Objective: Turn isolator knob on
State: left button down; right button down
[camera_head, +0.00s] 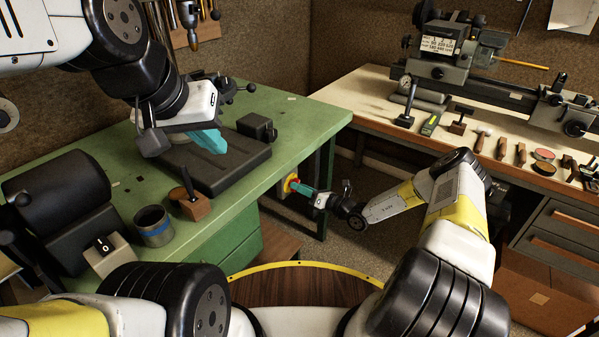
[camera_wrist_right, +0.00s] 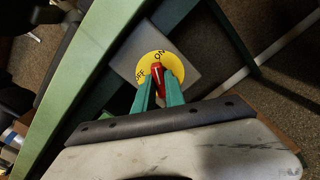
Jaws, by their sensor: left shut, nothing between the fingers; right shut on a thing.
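The isolator knob is red (camera_wrist_right: 157,72) and sits on a round yellow plate (camera_wrist_right: 147,62) marked ON and OFF. The plate is on a grey box at the green bench's front edge; in the head view the yellow plate (camera_head: 287,186) is partly hidden by my gripper. My right gripper (camera_wrist_right: 160,77), with teal fingers, is shut on the knob, one finger on each side. The knob's visible end lies near the ON and OFF lettering; its exact setting is hard to tell. My left gripper (camera_head: 212,145) is shut and empty above a dark machine base on the bench.
The green bench (camera_head: 310,115) holds a dark machine base (camera_head: 225,170), a small can (camera_head: 153,226) and a wooden block (camera_head: 190,206). A lathe (camera_head: 460,55) and hand tools occupy the right bench. Bench legs stand close to my right gripper; open floor lies between the benches.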

jog(key=shift+m, duration=1.1)
jog(key=c, duration=1.4)
grip_release()
jog(key=v, duration=0.8)
jog(key=shift+w, duration=0.1)
jog(key=shift+a, duration=0.1)
